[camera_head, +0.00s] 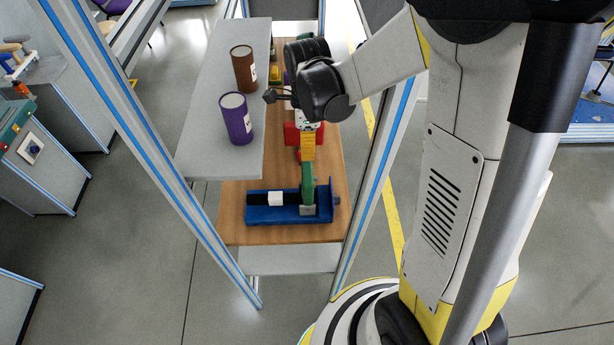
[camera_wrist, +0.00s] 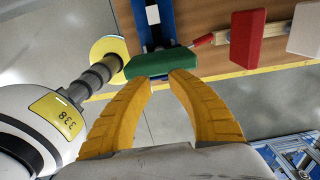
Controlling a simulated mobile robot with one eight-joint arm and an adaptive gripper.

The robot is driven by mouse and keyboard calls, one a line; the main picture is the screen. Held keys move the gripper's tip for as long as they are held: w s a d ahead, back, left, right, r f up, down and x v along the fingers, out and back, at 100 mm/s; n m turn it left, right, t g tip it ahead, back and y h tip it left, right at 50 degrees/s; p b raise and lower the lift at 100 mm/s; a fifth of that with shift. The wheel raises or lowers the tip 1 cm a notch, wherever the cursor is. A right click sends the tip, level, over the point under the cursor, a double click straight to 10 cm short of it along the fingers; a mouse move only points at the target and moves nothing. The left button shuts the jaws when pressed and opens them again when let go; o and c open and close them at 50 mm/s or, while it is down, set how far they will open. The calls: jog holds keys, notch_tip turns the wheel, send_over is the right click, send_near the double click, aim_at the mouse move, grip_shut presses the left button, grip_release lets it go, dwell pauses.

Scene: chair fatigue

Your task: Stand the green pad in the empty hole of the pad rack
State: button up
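The green pad (camera_head: 308,183) is at the right end of the blue fixture (camera_head: 257,213) in the head view. In the wrist view the green pad (camera_wrist: 160,62) lies across the picture at my fingertips. My gripper (camera_wrist: 161,78) has two yellow fingers that curve inward, with a small gap between the tips. The tips meet the pad's near edge; whether they clamp it is unclear. A pale wooden strip, apparently the pad rack (camera_wrist: 278,29), shows with a red pad (camera_wrist: 246,38) and a white pad (camera_wrist: 306,28). I cannot make out the empty hole.
A grey shelf (camera_head: 205,100) at the left of the wooden table (camera_head: 275,234) bears a brown can (camera_head: 243,68) and a purple can (camera_head: 235,119). A metal frame post (camera_head: 378,165) stands close on the right. A white block (camera_head: 275,199) sits on the blue fixture.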

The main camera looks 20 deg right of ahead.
jog(key=shift+r, duration=0.1)
notch_tip(320, 180, up, 12)
dwell(0.5)
